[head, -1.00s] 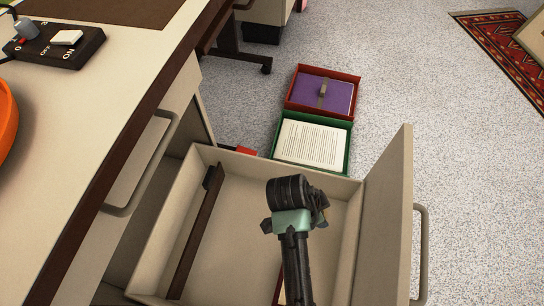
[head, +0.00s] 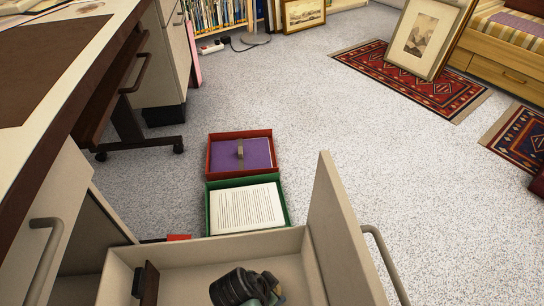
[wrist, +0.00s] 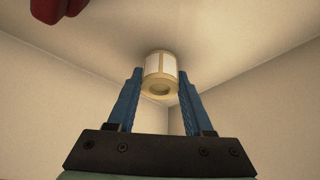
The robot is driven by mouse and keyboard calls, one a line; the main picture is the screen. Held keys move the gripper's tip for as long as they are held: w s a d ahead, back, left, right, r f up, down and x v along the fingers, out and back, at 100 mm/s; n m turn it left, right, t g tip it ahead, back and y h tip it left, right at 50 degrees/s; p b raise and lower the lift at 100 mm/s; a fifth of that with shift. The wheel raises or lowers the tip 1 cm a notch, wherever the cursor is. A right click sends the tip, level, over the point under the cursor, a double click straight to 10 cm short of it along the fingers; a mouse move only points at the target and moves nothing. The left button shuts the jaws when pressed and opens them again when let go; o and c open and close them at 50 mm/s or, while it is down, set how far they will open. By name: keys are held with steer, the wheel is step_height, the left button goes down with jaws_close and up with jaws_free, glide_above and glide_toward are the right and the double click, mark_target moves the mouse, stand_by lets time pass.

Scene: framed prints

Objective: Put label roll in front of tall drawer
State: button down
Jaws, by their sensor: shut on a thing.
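The label roll (wrist: 162,66) is a small white and tan cylinder with a round hole in its end, in the wrist view. My gripper (wrist: 160,84) has its two blue fingers shut on its sides. In the head view, my dark wrist is over the open drawer at the bottom edge; the fingers and roll are hidden there. The open, deep drawer (head: 272,243) is pale beige with a tall front panel (head: 338,235) and a grey handle (head: 384,262). Pale surfaces meeting in a corner show behind the roll in the wrist view.
A green tray with paper (head: 207,210) and a red tray with a purple item (head: 209,155) lie on the floor beyond the drawer. The desk (head: 30,150) is at left. Speckled floor (head: 440,220) is clear at right. Framed prints (head: 425,38) stand on a rug farther back.

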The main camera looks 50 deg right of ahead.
steer(key=shift+f, duration=0.1)
steer(key=shift+f, duration=0.1)
steer(key=shift+c, duration=1.5)
jaws_free()
steer(key=p+v, duration=0.7)
steer(key=v, duration=0.5)
steer(key=shift+p, duration=0.3)
